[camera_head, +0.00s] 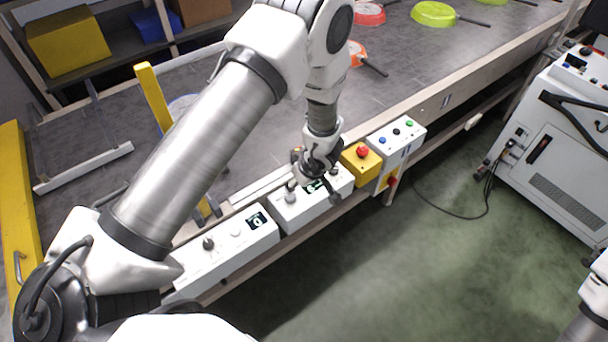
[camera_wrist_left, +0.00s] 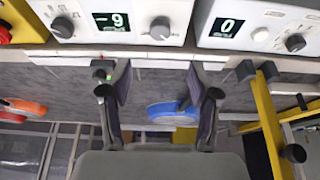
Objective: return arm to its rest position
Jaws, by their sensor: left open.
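My left arm comes in from the left in the head view and bends down at its elbow. My left gripper (camera_head: 318,178) is at the front edge of the conveyor, over or beside a white control box with a display (camera_head: 288,212). I cannot tell from the head view whether it touches the box. In the left wrist view the fingers of my left gripper (camera_wrist_left: 160,95) are spread apart with nothing between them. The wrist view shows this box with a "-9" display (camera_wrist_left: 112,22) and a knob. Part of my right arm shows at the lower right edge of the head view; its gripper is out of frame.
A second control box reading 0 (camera_head: 228,248), a yellow emergency-stop box (camera_head: 352,166) and a button box (camera_head: 397,138) line the edge. A lime pan (camera_head: 433,14) and other pans lie on the conveyor (camera_head: 440,62).

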